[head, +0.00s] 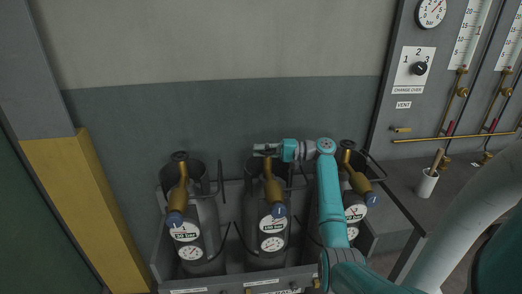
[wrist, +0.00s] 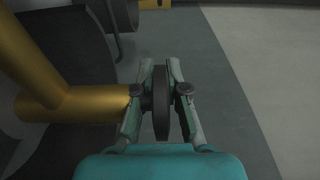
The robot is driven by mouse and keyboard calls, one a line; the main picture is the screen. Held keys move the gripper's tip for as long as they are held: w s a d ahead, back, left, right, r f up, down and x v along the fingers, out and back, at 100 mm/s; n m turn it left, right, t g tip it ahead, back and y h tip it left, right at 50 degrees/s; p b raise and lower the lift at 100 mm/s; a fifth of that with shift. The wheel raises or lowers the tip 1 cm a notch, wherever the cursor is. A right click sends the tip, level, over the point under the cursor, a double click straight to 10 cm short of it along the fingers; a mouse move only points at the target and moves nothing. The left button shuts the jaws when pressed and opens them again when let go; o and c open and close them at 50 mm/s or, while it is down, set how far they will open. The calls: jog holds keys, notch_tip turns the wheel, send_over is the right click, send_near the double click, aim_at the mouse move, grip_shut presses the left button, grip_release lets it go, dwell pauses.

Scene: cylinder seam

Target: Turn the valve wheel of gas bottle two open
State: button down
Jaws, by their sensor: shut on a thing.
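Three grey gas bottles stand in a rack. The middle bottle (head: 267,222), second in the row, has a brass valve (head: 273,189) on top and two round gauges on its front. My gripper (head: 263,149) is at the top of this valve, reaching in from the right. In the wrist view my gripper (wrist: 161,92) is shut on the dark valve wheel (wrist: 161,104), seen edge-on, with one finger on each side. The brass valve (wrist: 90,103) joins the wheel from the left. In the head view the wheel is mostly hidden by my gripper.
The left bottle (head: 207,215) and the right bottle (head: 354,190) stand close on either side with their own valves. A grey panel (head: 411,68) with a change-over knob is at the right. A white cup (head: 427,183) stands on the bench.

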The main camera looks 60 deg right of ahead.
jog(key=shift+s+a+n+g+y, duration=0.15)
jog(key=shift+n+g+y, duration=0.75)
jog(key=shift+y, duration=0.15)
jog(key=shift+s+a+n+g+y, duration=0.1)
jog(key=shift+n+g+y, duration=0.8)
jog(key=shift+y, duration=0.15)
jog(key=shift+g, duration=0.3)
jog(key=c, duration=1.2)
grip_release()
jog(key=shift+o, duration=0.2)
jog(key=shift+r, duration=0.1)
